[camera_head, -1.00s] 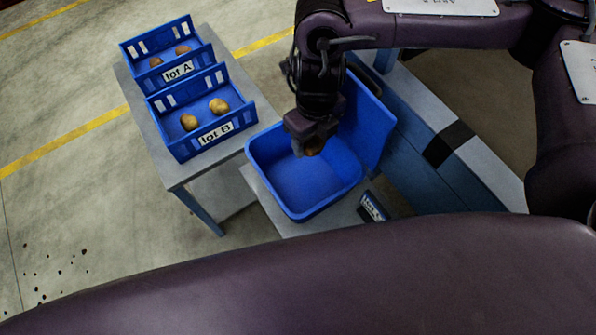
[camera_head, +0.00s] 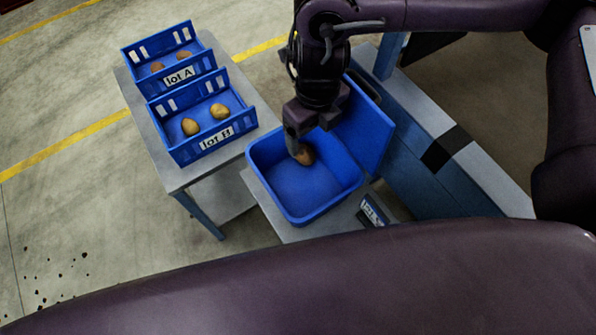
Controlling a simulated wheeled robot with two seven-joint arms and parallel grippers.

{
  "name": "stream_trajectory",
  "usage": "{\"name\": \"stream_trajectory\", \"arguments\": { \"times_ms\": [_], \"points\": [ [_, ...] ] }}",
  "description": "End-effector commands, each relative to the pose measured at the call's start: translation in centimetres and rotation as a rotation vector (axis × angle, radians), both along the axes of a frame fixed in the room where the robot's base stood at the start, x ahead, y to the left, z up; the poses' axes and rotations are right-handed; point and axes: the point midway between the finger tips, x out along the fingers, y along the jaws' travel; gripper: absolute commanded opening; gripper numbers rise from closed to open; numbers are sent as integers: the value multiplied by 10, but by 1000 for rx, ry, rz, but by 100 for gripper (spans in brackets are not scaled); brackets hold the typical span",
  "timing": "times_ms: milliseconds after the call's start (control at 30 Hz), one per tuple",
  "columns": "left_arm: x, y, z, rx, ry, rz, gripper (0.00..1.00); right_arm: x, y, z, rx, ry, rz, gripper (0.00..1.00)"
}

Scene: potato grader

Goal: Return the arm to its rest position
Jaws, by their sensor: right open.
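My right arm reaches in from the upper right. Its dark gripper (camera_head: 303,138) points down over the back part of the blue bin (camera_head: 257,174) and is open. A brown potato (camera_head: 306,155) shows right at the fingertips, in front of the bin's back wall. I cannot tell whether the potato touches a finger or where exactly it rests. The rest of the bin floor in view is bare. My left gripper is not in view.
Left of the bin, a grey table (camera_head: 178,181) holds two blue crates, lot A (camera_head: 203,62) and lot B (camera_head: 245,122), each with two potatoes. A blue-grey machine frame (camera_head: 400,165) stands right of the bin. A small display (camera_head: 373,211) is by the bin's front.

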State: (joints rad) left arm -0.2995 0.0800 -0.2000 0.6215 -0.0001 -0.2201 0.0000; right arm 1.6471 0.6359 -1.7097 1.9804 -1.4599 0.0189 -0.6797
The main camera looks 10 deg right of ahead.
Motion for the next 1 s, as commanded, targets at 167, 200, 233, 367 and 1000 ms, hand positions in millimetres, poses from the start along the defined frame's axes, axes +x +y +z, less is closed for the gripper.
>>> {"name": "stream_trajectory", "arguments": {
  "times_ms": [167, 200, 233, 367, 1000],
  "points": [
    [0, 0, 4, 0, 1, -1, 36, 0, 0, 27, -1, -3, 1, 84],
    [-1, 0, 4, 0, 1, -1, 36, 0, 0, 30, -1, -3, 1, 84],
    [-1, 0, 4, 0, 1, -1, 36, 0, 0, 32, -1, 0, 0, 84],
    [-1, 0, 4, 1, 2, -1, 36, 0, 0, 35, -1, 0, 0, 84],
    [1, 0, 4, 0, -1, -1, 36, 0, 0, 35, 0, 1, 0, 84]
  ]
}}
